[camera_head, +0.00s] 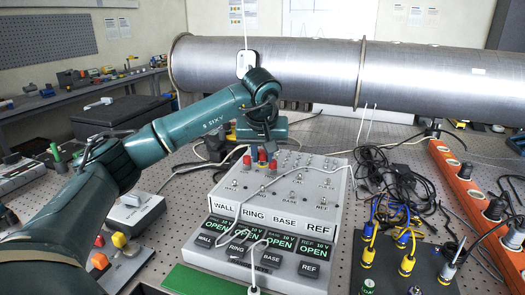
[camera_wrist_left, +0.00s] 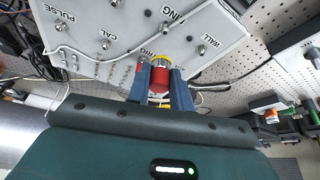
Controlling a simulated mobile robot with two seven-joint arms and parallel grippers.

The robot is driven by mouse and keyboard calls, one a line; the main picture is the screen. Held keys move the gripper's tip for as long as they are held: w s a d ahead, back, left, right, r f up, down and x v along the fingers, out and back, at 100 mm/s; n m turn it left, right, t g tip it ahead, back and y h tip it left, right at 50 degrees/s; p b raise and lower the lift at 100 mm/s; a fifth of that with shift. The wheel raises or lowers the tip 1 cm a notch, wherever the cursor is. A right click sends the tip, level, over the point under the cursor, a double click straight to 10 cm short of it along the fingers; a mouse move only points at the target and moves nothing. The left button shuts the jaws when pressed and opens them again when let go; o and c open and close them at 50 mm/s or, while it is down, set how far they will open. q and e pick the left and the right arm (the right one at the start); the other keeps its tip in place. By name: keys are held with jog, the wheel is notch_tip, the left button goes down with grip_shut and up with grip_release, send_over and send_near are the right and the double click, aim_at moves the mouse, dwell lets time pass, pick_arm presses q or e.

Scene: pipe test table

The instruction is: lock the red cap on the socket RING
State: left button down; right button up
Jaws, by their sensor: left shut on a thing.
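My left gripper (camera_head: 262,152) reaches down over the back of the grey panel box, above the WALL and RING side. In the left wrist view its two blue fingers (camera_wrist_left: 161,88) are shut on a red cap (camera_wrist_left: 160,80). A yellow ring shows just beyond the cap, close to the panel face. I cannot tell whether the cap touches or sits on a socket. Another red piece (camera_head: 247,160) is on the panel beside the gripper. The RING label (camera_head: 255,218) is on the box's front edge. My right gripper is not in view.
A grey panel box (camera_head: 310,190) carries several switches and sockets. A white cable (camera_head: 238,205) loops over its front. Black cables (camera_head: 390,185) and an orange power strip (camera_head: 465,195) lie at the right. A large metal pipe (camera_head: 300,70) spans the back.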

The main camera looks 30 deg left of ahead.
aim_at(262, 166)
pick_arm(q)
notch_tip(262, 166, down, 2)
jog(key=shift+f+b, duration=0.2)
jog(key=shift+b, duration=0.3)
jog(key=shift+f+b, duration=0.35)
jog(key=shift+f, duration=0.3)
jog(key=shift+f+b, duration=0.3)
jog(key=shift+f, duration=0.35)
jog(key=shift+r, duration=0.1)
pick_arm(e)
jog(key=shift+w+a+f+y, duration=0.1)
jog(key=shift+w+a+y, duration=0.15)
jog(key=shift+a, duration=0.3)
pick_arm(q)
jog(key=shift+p, duration=0.35)
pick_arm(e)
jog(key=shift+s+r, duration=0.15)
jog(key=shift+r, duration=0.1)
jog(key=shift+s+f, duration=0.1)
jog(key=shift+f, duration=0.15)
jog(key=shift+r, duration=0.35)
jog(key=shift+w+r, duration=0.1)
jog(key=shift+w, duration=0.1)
